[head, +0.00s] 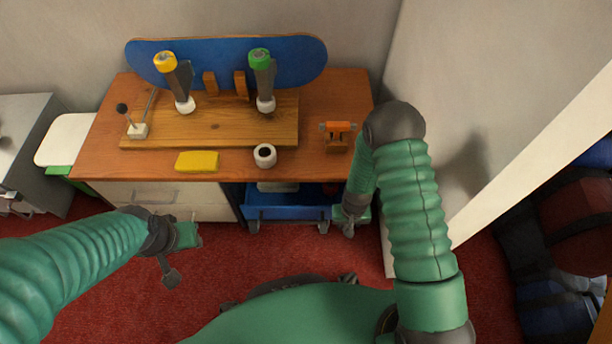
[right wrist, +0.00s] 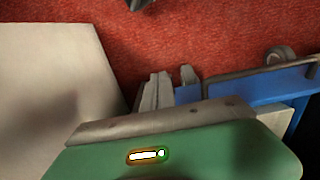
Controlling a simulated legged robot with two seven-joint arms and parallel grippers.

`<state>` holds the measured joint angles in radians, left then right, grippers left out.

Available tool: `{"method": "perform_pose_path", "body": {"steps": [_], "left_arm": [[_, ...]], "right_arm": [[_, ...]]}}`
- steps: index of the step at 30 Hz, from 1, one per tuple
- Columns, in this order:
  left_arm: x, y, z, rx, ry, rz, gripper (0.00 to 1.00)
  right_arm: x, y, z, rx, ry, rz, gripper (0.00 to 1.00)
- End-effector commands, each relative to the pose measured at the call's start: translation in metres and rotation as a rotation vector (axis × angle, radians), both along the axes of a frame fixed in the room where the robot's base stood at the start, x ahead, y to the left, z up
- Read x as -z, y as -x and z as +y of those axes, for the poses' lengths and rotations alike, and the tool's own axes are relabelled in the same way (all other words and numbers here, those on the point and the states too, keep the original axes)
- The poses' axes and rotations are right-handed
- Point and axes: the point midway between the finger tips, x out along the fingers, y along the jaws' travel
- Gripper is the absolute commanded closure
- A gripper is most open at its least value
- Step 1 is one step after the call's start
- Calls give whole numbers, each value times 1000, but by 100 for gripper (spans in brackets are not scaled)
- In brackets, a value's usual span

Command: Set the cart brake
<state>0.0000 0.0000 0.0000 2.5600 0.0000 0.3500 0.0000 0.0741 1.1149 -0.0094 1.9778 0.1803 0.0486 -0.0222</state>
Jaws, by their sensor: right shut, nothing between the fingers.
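The blue cart (head: 287,212) stands on the red carpet under the bench, with grey casters (head: 253,227) at its lower corners. Its blue edge (right wrist: 285,80) and one caster (right wrist: 279,56) show at the right of the right wrist view. I cannot make out a brake lever. My right gripper (head: 348,229) hangs low beside the cart's right end, shut and empty. Its grey fingers (right wrist: 155,92) show in the right wrist view close to the blue edge; contact is unclear. My left gripper (head: 172,277) is over the carpet at left; its jaw opening is not clear.
The wooden bench (head: 335,90) carries a blue board, yellow- and green-topped tools, a yellow block (head: 198,161), a white roll (head: 265,155) and an orange clamp (head: 337,135). A pale wall panel (head: 480,200) stands right of my right arm.

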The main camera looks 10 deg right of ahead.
Motion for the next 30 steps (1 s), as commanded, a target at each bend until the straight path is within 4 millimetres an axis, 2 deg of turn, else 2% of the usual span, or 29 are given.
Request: {"method": "perform_pose_path", "body": {"steps": [14,30], "left_arm": [[-2,0,0,0,0,0,64],[-4,0,0,0,0,0,64]], "right_arm": [[-2,-4,-1,0,0,0,100],[-5,-19,-5,0,1,0,100]]}}
